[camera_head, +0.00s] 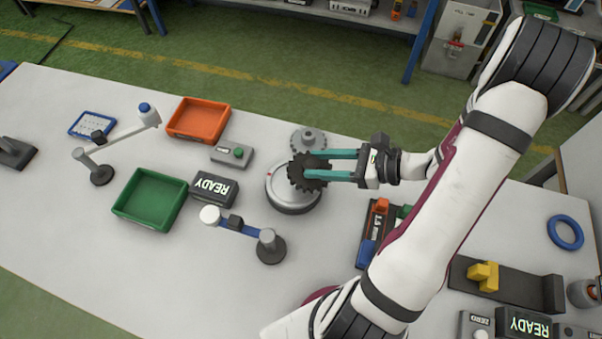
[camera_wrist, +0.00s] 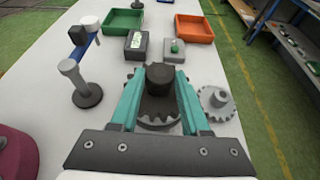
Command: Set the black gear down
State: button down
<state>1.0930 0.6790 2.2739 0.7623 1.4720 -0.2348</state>
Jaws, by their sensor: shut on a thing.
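The black gear (camera_head: 309,173) is a dark toothed wheel with a raised hub, and it also shows in the wrist view (camera_wrist: 158,107). My gripper (camera_head: 334,165) has teal fingers shut on the black gear, one finger on each side of it. The gear is level, over the round grey turntable (camera_head: 291,203). I cannot tell whether the gear touches the turntable's top. In the wrist view the gear hides most of the turntable. A grey gear (camera_head: 309,139) stands beside the turntable, on its far side, and shows at the right in the wrist view (camera_wrist: 215,101).
A blue-armed stand (camera_head: 250,233) is close to the turntable's left. A READY display (camera_head: 212,189), a green-button box (camera_head: 233,155), a green tray (camera_head: 150,199) and an orange tray (camera_head: 198,119) stand further left. The table's front left is clear.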

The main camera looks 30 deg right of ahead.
aim_at(305, 165)
jog(key=x, duration=0.4)
jog(key=shift+s+d+f, duration=0.1)
jog(key=shift+f, duration=0.15)
jog(key=shift+w+f, duration=0.15)
jog(key=shift+f, duration=0.95)
jog(key=shift+w+f, duration=0.1)
jog(key=shift+f, duration=0.95)
jog(key=shift+f, duration=0.1)
jog(key=shift+c, duration=1.9)
grip_release()
